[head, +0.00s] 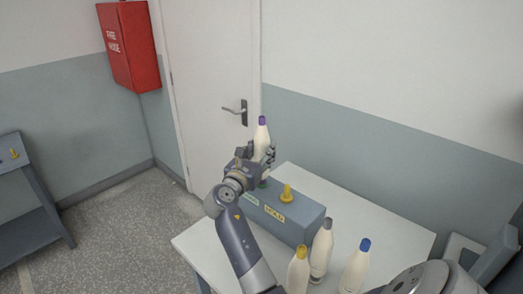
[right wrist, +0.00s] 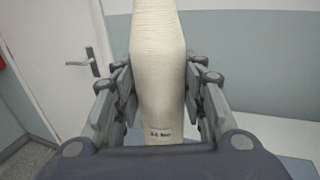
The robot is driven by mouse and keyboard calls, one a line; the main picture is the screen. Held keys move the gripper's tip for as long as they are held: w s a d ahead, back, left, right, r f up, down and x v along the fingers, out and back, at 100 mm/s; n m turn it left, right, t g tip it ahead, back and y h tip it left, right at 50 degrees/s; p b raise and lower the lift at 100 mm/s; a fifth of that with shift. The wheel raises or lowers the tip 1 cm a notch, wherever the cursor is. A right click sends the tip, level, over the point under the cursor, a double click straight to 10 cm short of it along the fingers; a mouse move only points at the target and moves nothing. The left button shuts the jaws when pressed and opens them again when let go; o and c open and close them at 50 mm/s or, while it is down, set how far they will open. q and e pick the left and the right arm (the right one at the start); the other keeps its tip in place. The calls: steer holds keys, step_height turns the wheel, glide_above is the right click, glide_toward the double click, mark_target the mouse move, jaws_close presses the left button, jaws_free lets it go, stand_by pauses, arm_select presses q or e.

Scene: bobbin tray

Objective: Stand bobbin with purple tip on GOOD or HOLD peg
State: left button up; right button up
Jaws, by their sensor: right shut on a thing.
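The cream bobbin with the purple tip (head: 262,133) is upright in my right gripper (head: 262,157), which is shut on its body. The bobbin's body (right wrist: 158,80) fills the middle of the right wrist view between the fingers, with a small printed label low on it. It is over the left end of the blue-grey block (head: 300,228), where a bit of green peg (head: 263,184) shows beneath it. I cannot tell whether the bobbin touches that peg. The yellow peg (head: 286,194) beside the HOLD label (head: 275,213) is bare. My left gripper is not in view.
Bobbins with a yellow tip (head: 298,271), a grey tip (head: 321,252) and a blue tip (head: 355,267) stand on the white table (head: 385,228) in front of the block. Behind are a door (head: 205,80) and a red cabinet (head: 130,45).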

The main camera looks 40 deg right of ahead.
steer(key=o, duration=1.2)
steer(key=shift+f, duration=0.1)
steer(key=shift+s+a, duration=0.1)
steer(key=shift+a, duration=0.2)
steer(key=v, duration=0.7)
